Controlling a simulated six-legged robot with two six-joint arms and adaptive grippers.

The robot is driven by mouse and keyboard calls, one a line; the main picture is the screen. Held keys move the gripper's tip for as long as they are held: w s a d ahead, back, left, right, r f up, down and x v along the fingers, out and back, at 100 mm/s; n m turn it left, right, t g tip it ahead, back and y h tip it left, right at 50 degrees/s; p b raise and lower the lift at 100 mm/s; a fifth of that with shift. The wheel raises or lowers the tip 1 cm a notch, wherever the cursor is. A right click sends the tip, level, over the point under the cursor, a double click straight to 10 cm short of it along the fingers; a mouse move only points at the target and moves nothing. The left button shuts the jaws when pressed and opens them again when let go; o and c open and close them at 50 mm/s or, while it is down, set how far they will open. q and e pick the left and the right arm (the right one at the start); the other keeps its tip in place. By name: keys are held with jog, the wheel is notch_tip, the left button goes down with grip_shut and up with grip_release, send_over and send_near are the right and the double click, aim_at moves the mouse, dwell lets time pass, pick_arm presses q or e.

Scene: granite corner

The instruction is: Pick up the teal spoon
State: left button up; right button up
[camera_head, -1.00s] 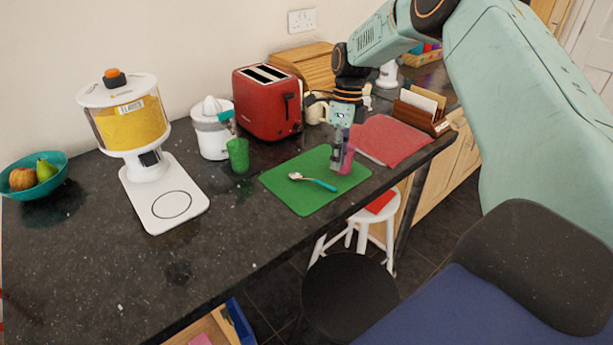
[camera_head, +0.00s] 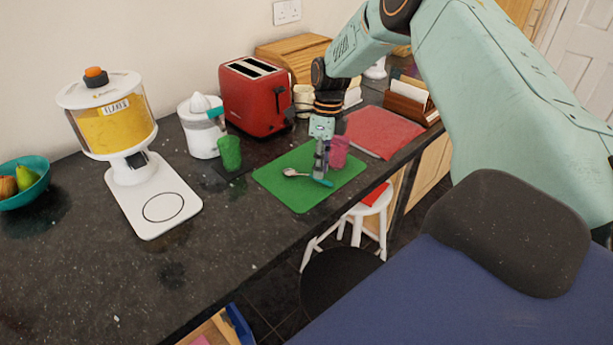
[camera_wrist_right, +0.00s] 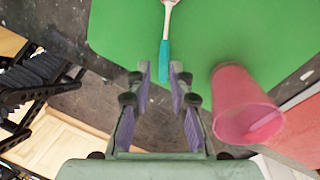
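The teal spoon has a silver bowl and a teal handle (camera_wrist_right: 164,62). It lies on the green mat (camera_head: 305,199) on the dark counter, and its silver bowl (camera_head: 290,172) points left in the head view. My right gripper (camera_head: 321,176) is just above the handle end. In the right wrist view the right gripper (camera_wrist_right: 160,75) is open, with the tip of the handle between or just beyond its fingertips; I cannot tell the height gap. Nothing is held. My left gripper is not in view.
A pink cup (camera_wrist_right: 240,105) stands on the mat close to the right gripper; it also shows in the head view (camera_head: 339,152). A green cup (camera_head: 230,153), a red toaster (camera_head: 256,98), a white juicer (camera_head: 203,135) and a flakes dispenser (camera_head: 113,120) stand behind and left. The front-left counter is clear.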

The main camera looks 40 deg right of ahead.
jog(key=f, duration=0.3)
jog(key=shift+w+d, duration=0.1)
jog(key=shift+w, duration=0.15)
jog(key=shift+s+a+r, duration=0.2)
jog(key=shift+s+r, duration=0.15)
jog(key=shift+r, duration=0.05)
jog(key=shift+c, duration=1.3)
jog(key=shift+w+d+f, duration=0.1)
jog(key=shift+w+f, duration=0.1)
jog(key=shift+w, duration=0.1)
grip_shut()
jog(key=shift+s, duration=0.1)
jog(key=shift+r, duration=0.15)
